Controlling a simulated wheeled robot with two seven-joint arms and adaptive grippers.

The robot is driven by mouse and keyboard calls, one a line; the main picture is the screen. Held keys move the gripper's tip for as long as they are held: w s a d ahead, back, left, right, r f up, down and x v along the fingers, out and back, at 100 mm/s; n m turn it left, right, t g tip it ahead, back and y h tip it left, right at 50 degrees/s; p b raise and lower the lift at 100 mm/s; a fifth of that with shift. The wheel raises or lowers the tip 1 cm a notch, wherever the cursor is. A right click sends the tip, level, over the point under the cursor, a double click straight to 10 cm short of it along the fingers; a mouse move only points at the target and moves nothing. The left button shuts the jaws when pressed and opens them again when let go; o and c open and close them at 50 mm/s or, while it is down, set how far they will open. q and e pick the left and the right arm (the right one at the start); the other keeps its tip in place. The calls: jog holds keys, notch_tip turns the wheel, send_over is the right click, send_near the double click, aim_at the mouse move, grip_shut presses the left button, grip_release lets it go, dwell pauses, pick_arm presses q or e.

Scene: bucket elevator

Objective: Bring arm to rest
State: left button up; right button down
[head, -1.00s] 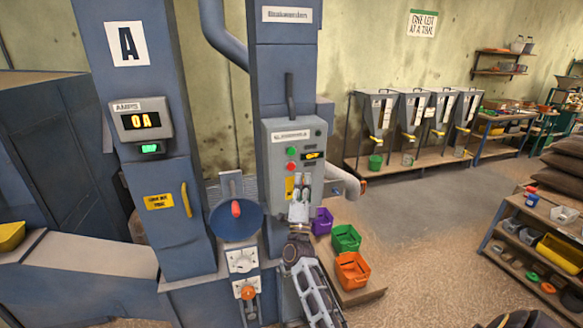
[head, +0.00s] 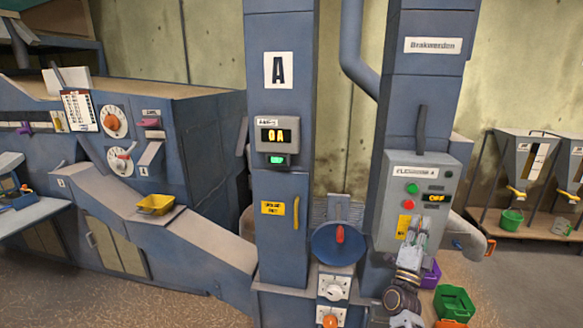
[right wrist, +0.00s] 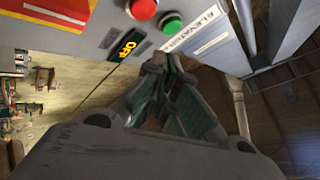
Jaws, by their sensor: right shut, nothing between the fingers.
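My right gripper (head: 418,236) is at the front of the grey elevator control box (head: 384,187), below its red and green buttons. In the right wrist view the gripper (right wrist: 155,62) has its fingertips together, with nothing between them, close to the panel by the OFF display (right wrist: 125,45). I cannot tell whether the fingertips touch the panel. The red button (right wrist: 143,8) and green button (right wrist: 172,22) show just beyond the fingertips. The display in the head view (head: 435,198) is partly cut by glare but reads OFF. My left gripper is not in view.
A blue dish with a red handle (head: 338,246) sits left of my right arm. Purple (head: 431,273), green (head: 454,303) and orange bins stand close to the right of the arm.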

jog(key=w+a+f+n+g+y, duration=0.1)
jog(key=w+a+f+n+y, duration=0.3)
jog(key=f, duration=0.4)
jog(key=w+a+f+n+g+y, duration=0.1)
jog(key=w+a+f+n+y, duration=0.1)
jog(key=f+n+y, duration=0.35)
jog(key=w+a+f+n+g+y, duration=0.1)
jog(key=w+a+f+n+y, duration=0.3)
jog(key=f, duration=0.7)
jog(key=s+a+f+n+g+y, duration=0.15)
jog(key=s+f, duration=0.25)
jog(key=f, duration=0.5)
jog(key=s+a+f+n+g, duration=0.3)
jog(key=f, duration=0.7)
jog(key=s+a+f+n+g, duration=0.2)
jog(key=s+f, duration=0.2)
jog(key=f, duration=0.5)
jog(key=s+f+n+g, duration=0.3)
jog(key=s+f+g, duration=0.3)
jog(key=s+f, duration=1.55)
jog(key=s+d+f+g, duration=0.1)
jog(key=s+f+g, duration=0.1)
jog(key=s, duration=1.4)
jog(key=s+d+f+n+g, duration=0.1)
jog(key=s+f, duration=0.4)
jog(key=s, duration=1.2)
jog(key=shift+s+d+f+g, duration=0.2)
jog(key=shift+f+g, duration=0.05)
jog(key=shift+g, duration=0.6)
